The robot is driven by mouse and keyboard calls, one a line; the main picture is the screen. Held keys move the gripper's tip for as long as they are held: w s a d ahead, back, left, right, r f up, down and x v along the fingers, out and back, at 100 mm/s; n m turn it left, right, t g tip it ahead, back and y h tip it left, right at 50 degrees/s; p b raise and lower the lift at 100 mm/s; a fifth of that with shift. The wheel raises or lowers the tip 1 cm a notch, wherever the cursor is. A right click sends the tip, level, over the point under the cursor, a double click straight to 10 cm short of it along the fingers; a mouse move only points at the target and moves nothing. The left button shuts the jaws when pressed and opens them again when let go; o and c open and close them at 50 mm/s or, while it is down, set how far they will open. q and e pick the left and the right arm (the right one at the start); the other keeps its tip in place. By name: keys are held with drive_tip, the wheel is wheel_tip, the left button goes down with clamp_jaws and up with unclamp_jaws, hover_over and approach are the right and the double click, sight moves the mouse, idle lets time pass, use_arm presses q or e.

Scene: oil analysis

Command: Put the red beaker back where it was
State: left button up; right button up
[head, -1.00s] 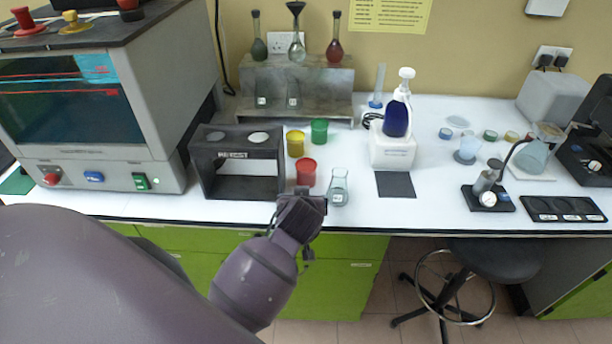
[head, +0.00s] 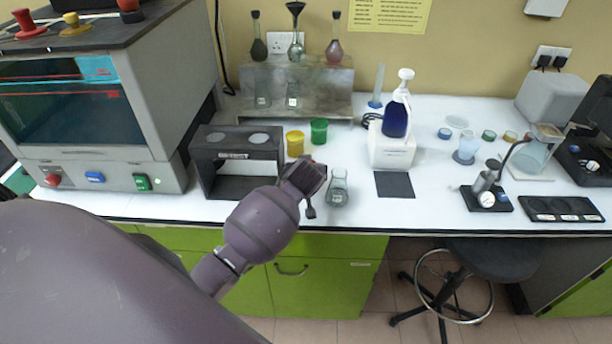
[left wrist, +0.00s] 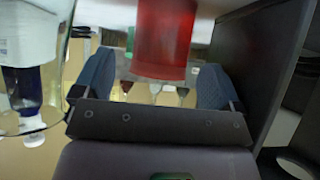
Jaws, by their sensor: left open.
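The red beaker (left wrist: 165,38) shows in the left wrist view between the two fingers of my left gripper (left wrist: 155,80). The fingers are open, one on each side of it, and I cannot tell if either touches it. In the head view my left gripper (head: 306,178) is at the front of the bench and hides the red beaker. My right gripper is not in view.
A black stand (head: 200,170) is just left of the gripper and a glass flask (head: 338,190) just right. Yellow (head: 295,143) and green (head: 319,131) beakers stand behind. A grey shelf (head: 335,85) holds glassware. A dark mat (head: 395,185) is farther right.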

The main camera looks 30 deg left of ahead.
use_arm(q)
drive_tip(key=shift+x, duration=1.7)
drive_tip(key=c, duration=1)
drive_tip(key=shift+r, duration=0.1)
